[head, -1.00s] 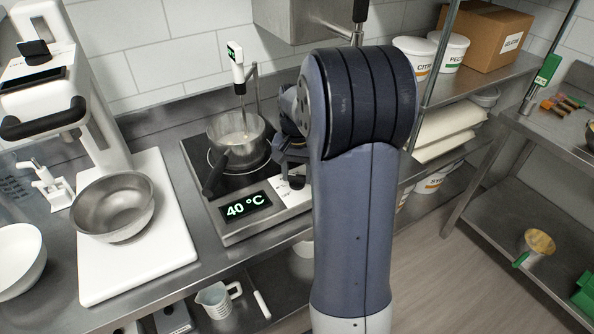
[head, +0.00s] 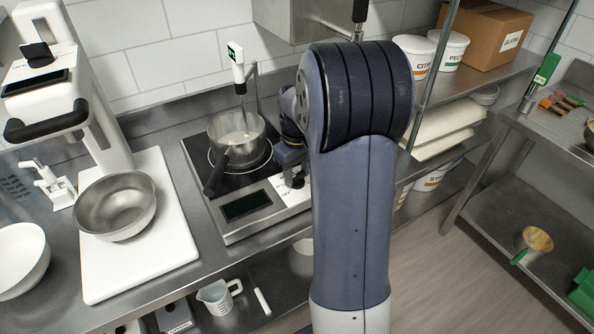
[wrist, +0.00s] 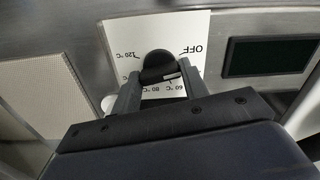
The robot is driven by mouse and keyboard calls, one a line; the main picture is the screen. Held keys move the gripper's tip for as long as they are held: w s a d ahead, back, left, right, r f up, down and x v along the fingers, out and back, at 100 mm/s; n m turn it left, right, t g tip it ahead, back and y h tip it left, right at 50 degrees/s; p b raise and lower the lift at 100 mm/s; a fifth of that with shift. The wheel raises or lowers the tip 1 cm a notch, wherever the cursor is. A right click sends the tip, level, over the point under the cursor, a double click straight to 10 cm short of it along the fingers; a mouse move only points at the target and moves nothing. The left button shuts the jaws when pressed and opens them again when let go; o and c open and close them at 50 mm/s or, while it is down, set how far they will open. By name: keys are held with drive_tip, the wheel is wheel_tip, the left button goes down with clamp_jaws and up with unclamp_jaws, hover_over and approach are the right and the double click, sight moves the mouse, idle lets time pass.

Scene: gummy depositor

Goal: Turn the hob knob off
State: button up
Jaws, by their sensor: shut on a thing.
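The black hob knob (wrist: 158,65) sits on a white dial plate (wrist: 122,35) printed with OFF and several temperatures. A short white mark shows on the knob's right side. My gripper (wrist: 157,76) is shut on the knob, one finger on each side. The hob (head: 232,230) has a dark, blank display (head: 246,205), which also shows in the wrist view (wrist: 268,57). A steel saucepan (head: 236,135) with pale contents stands on the hob, with a white probe (head: 237,68) over it. My arm hides most of the knob area in the head view.
Left of the hob, a steel bowl (head: 113,203) stands on a white board (head: 150,262). The saucepan's dark handle (head: 216,176) points towards the hob's front. A shelf with tubs (head: 446,50) stands to the right.

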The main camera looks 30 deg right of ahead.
sight(297, 175)
drive_tip(key=shift+n, duration=1)
drive_tip(key=o, duration=1)
drive_tip(key=shift+r, duration=0.1)
wheel_tip(297, 175, up, 11)
drive_tip(key=shift+f, duration=0.2)
